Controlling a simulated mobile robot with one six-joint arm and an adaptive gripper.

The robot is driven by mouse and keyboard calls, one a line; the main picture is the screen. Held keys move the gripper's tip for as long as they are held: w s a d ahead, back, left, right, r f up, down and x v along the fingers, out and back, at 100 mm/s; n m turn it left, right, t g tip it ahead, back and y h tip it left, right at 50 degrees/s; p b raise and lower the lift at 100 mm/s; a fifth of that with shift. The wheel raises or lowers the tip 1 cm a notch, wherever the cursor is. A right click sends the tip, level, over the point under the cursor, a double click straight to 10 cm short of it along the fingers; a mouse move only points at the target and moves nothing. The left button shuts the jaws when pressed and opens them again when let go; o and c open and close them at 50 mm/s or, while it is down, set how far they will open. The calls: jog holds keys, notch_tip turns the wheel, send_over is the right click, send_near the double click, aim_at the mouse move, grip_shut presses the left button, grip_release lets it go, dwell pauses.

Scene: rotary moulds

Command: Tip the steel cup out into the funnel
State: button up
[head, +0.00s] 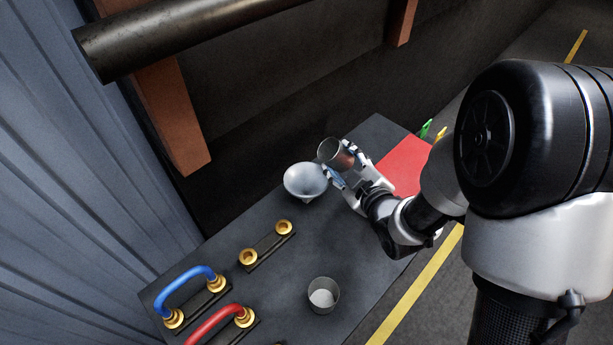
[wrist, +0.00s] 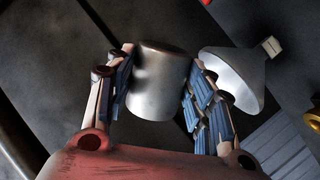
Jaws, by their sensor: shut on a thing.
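The steel cup (head: 335,153) is in my gripper (head: 346,164), held above the table just right of the funnel. In the wrist view the cup (wrist: 160,85) sits between the blue-padded fingers of my gripper (wrist: 158,95). The cup is tilted in the head view, its open end toward the upper left; I cannot see what is in it. The pale funnel (head: 305,181) stands on the dark table with its wide mouth up. The funnel (wrist: 232,78) also shows right of the cup in the wrist view, close to the right finger.
The dark table (head: 270,290) also bears a clear cup with white contents (head: 323,296), a bracket with brass fittings (head: 266,243), a blue hose (head: 187,279), a red hose (head: 215,322) and a red mat (head: 402,166). A corrugated wall (head: 80,150) stands at left.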

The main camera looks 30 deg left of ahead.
aim_at(330, 164)
jog(key=shift+s+a+r+n+p, duration=0.15)
jog(key=shift+r+n+p, duration=0.25)
jog(key=shift+p, duration=0.1)
jog(key=shift+s+a+f+n+t+h+p, duration=0.1)
jog(key=shift+f+n+t+h+p, duration=0.25)
jog(key=shift+f+n+t+h, duration=0.6)
dwell(2.0)
jog(key=shift+s+a+r+n+p, duration=0.1)
jog(key=shift+r+n+p, duration=0.5)
jog(key=shift+n+p, duration=0.25)
dwell(0.5)
jog(key=shift+s+a+f+n+t+h+b, duration=0.25)
jog(key=shift+s+a+f+n+b, duration=0.35)
jog(key=shift+b, duration=0.65)
dwell(0.4)
jog(key=shift+s+a+r+n+t+b, duration=0.1)
jog(key=shift+a+r+n+t+b, duration=0.15)
jog(key=shift+r+n+b, duration=0.35)
dwell(0.9)
